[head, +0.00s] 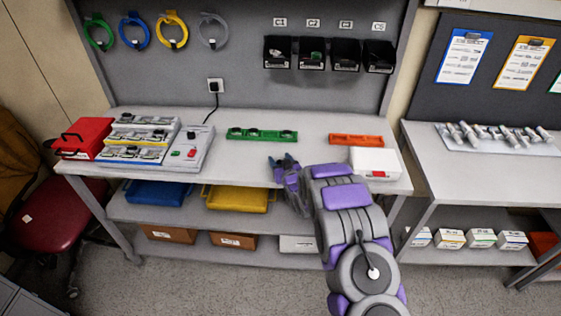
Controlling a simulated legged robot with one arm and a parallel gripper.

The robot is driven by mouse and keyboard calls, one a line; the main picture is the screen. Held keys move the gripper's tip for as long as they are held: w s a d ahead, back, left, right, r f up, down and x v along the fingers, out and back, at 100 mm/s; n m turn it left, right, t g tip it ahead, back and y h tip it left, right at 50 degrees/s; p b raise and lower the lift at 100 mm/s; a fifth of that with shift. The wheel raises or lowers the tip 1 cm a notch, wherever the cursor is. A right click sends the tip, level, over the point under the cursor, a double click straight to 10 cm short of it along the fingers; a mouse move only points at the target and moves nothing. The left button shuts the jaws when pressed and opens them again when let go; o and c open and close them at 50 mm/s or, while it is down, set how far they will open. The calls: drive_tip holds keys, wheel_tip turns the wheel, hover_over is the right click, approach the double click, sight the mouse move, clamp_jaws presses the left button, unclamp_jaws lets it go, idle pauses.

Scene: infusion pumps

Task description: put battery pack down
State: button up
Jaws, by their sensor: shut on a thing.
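My gripper (283,161) is at the front edge of the workbench (225,160), right of the middle, reaching in from the lower right. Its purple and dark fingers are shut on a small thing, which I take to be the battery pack. The fingers hide most of it, so its shape and tilt cannot be made out. The gripper is in front of the green tray (243,133) and left of the white box (375,161). I cannot tell whether the held thing touches the benchtop.
A red toolbox (92,133), grey racks of devices (140,137) and a plugged-in grey unit (187,148) fill the bench's left end. An orange tray (356,139) lies at the back right. Black bins (311,53) hang above.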

drive_tip(key=shift+f, duration=0.1)
drive_tip(key=o, duration=1.1)
drive_tip(key=shift+d, duration=0.1)
drive_tip(key=shift+s+d+r, duration=0.1)
drive_tip(key=shift+s+r, duration=0.15)
drive_tip(key=shift+s, duration=0.25)
drive_tip(key=s+d+r+m+g+h+p, duration=0.1)
drive_tip(key=s+d+r+g+h, duration=0.1)
drive_tip(key=s+d+r, duration=0.45)
drive_tip(key=s+d+r+g+h, duration=0.2)
drive_tip(key=s+d+g, duration=0.15)
drive_tip(key=s, duration=0.55)
drive_tip(key=s+d+r+m+g+h+p, duration=0.1)
drive_tip(key=s+d+r+g+h, duration=0.1)
drive_tip(key=s+d+r, duration=0.4)
drive_tip(key=s+r+g, duration=0.2)
drive_tip(key=s+g, duration=0.1)
drive_tip(key=s, duration=1)
drive_tip(key=s+r+m+g, duration=0.1)
drive_tip(key=s+r+g, duration=0.2)
drive_tip(key=s, duration=1)
drive_tip(key=s+d+r+m+g, duration=0.1)
drive_tip(key=s+r+g, duration=0.2)
drive_tip(key=s, duration=1.1)
drive_tip(key=shift+g, duration=0.25)
